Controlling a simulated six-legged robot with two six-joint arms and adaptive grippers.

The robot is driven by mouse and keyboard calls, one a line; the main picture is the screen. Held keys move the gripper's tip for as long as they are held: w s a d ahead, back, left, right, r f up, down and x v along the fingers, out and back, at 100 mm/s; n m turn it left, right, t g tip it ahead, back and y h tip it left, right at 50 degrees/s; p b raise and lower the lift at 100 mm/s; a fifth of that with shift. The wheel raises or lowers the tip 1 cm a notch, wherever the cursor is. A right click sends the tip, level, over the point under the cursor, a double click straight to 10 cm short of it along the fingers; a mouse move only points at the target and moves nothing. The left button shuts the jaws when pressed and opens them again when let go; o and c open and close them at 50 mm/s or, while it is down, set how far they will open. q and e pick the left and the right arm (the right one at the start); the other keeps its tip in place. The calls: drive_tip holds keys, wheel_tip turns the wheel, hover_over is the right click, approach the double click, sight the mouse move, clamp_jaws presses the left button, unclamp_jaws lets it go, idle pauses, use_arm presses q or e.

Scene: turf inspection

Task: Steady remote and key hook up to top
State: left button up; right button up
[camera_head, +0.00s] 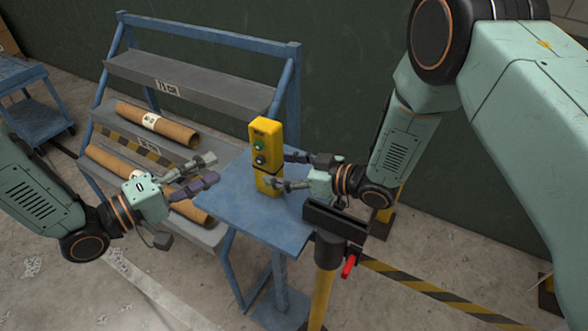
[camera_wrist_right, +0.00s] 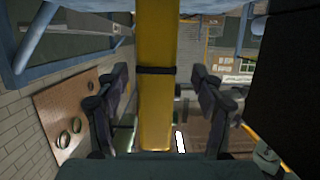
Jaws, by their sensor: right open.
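The yellow remote (camera_head: 265,148) with green and dark buttons stands upright on a small blue table (camera_head: 235,205). My right gripper (camera_head: 283,170) is at its lower right side, with the fingers spread. In the right wrist view the remote's yellow body (camera_wrist_right: 155,95), with a dark band across it, runs between the two open fingers (camera_wrist_right: 160,110), with gaps on both sides. My left gripper (camera_head: 208,171) is open and empty, left of the table and apart from the remote. I cannot make out a key hook for certain.
A yellow post with a black top bracket (camera_head: 335,222) and a red piece (camera_head: 349,266) stands close to the table's right corner. Behind, a blue rack (camera_head: 190,85) holds brown rolls (camera_head: 158,124). A striped barrier (camera_head: 440,293) crosses the lower right. Floor at lower left is mostly free.

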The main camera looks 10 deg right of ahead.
sight(280, 168)
drive_tip(key=x, duration=0.4)
drive_tip(key=shift+w+d+f, duration=0.15)
drive_tip(key=shift+w+d, duration=0.05)
drive_tip(key=shift+w+a+f, duration=0.1)
drive_tip(key=shift+w+a, duration=0.05)
drive_tip(key=shift+a, duration=0.3)
use_arm(q)
drive_tip(key=shift+d, duration=0.1)
use_arm(e)
drive_tip(key=shift+c, duration=0.2)
